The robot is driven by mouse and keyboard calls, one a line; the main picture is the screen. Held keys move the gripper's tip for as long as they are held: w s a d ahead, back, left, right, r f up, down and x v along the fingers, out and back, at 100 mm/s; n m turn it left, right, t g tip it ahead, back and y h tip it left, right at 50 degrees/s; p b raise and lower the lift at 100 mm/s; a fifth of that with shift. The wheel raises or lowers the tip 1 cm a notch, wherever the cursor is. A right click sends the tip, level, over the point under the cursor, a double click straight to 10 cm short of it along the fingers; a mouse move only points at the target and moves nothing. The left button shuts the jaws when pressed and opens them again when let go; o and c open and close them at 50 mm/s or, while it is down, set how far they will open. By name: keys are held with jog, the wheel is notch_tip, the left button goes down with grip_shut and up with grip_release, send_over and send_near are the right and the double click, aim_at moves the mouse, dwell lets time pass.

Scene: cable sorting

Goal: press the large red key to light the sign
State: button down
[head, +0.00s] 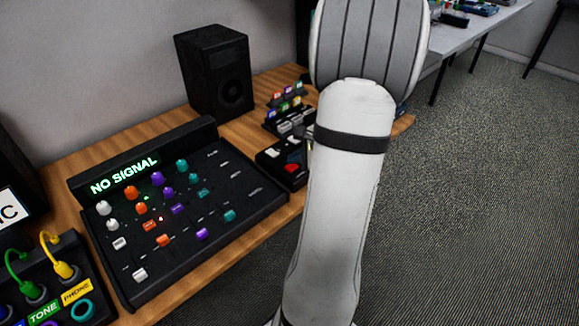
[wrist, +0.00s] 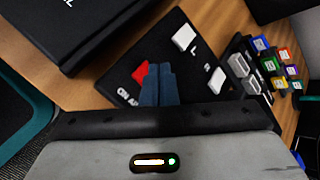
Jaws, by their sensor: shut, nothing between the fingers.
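The large red key (wrist: 139,79) sits on a small black key box (wrist: 180,65) in the wrist view, beside white lettering that seems to read "ON AIR". My gripper (wrist: 158,68) is shut and empty, its blue fingertips over the box just right of the red key and partly covering it. I cannot tell whether the tips touch the box. In the head view the red key (head: 292,168) shows on the box left of my arm, which hides most of my gripper. A "NO SIGNAL" sign (head: 124,175) glows green on the mixer.
White keys (wrist: 183,38) share the box. A rack of coloured and grey pieces (wrist: 262,75) stands close on its right. The black mixer (head: 253,205) with coloured knobs lies left of the box, and a speaker (head: 214,70) stands behind.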

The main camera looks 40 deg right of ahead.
aim_at(295, 168)
jog(key=shift+f, duration=0.2)
jog(key=shift+f+b, duration=0.25)
jog(key=shift+b, duration=0.35)
dwell(0.4)
jog(key=shift+r, duration=0.45)
notch_tip(295, 168, up, 6)
jog(key=p, duration=0.5)
dwell(0.5)
